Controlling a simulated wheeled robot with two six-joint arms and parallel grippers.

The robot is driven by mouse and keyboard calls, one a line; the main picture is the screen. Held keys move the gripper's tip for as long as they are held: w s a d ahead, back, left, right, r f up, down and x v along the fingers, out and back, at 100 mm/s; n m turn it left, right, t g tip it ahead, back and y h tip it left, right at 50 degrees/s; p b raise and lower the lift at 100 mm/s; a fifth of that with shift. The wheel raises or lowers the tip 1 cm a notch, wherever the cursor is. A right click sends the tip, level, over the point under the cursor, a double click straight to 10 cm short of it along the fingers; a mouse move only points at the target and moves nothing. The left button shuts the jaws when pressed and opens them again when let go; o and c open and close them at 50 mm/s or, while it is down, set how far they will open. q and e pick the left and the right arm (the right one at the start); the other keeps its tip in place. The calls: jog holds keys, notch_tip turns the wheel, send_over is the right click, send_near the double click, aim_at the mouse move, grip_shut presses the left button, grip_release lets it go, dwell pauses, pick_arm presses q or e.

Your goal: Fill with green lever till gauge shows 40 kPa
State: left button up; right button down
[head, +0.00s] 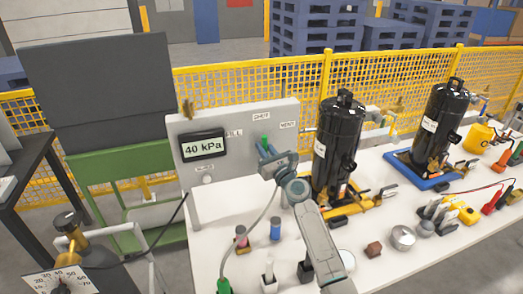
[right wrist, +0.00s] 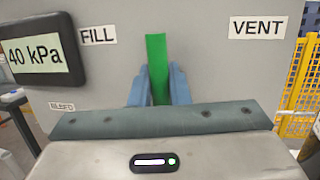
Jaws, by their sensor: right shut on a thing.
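The gauge display (head: 204,147) on the grey panel (head: 243,185) reads 40 kPa. It also shows in the right wrist view (right wrist: 36,55) with the same reading. The green lever (right wrist: 157,70) stands close to upright between the FILL label (right wrist: 98,35) and the VENT label (right wrist: 257,27). In the head view the lever (head: 265,141) sits below the SHUT label (head: 262,117). My right gripper (head: 267,153) is shut on the lever, with its blue fingers (right wrist: 158,86) on either side. The lever's lower part is hidden by the gripper. My left gripper is out of view.
A black compressor (head: 337,150) stands right of the panel, and another (head: 443,118) stands on a blue base farther right. Small fittings and a metal cup (head: 403,237) lie on the white table (head: 375,275). A dial gauge (head: 62,281) is at lower left.

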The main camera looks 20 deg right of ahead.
jog(key=shift+d, duration=0.15)
dwell(0.3)
jog(key=c, duration=1.4)
grip_release()
jog(key=shift+o, duration=0.2)
jog(key=shift+s, duration=0.1)
jog(key=v, duration=1)
jog(key=shift+s, duration=0.35)
jog(key=shift+f, duration=0.2)
